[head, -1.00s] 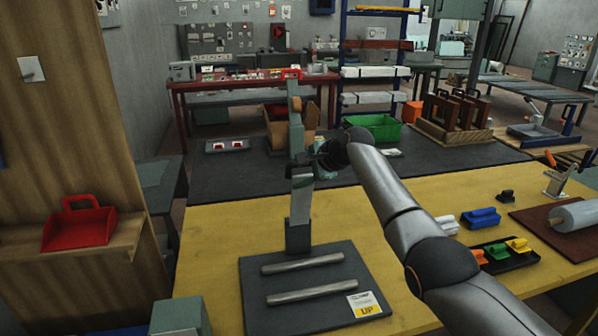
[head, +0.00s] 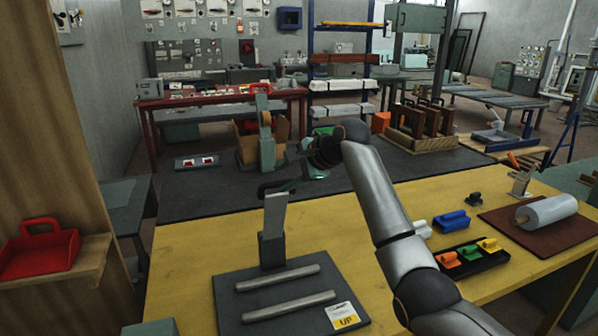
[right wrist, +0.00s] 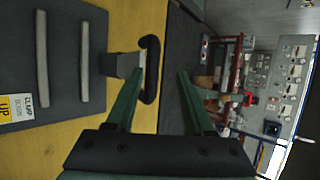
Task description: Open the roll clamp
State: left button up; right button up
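The roll clamp is a dark base plate (head: 290,305) with two grey bars, lying on the yellow table. A dark post (head: 271,250) at its back carries an upright silver lever (head: 275,213) topped by a black handle. My left gripper is not in view.
On the table's right are a black tray (head: 473,262) with coloured clips, a blue block (head: 451,221) and a white roll (head: 546,213) on a brown board. A red dustpan (head: 40,250) sits on a wooden shelf at left.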

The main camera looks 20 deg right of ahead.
jog(key=v, duration=0.5)
jog(key=shift+s+d+r+b, duration=0.15)
jog(key=shift+s+r+b, duration=0.1)
jog(key=shift+b, duration=0.15)
jog(key=shift+f, duration=0.1)
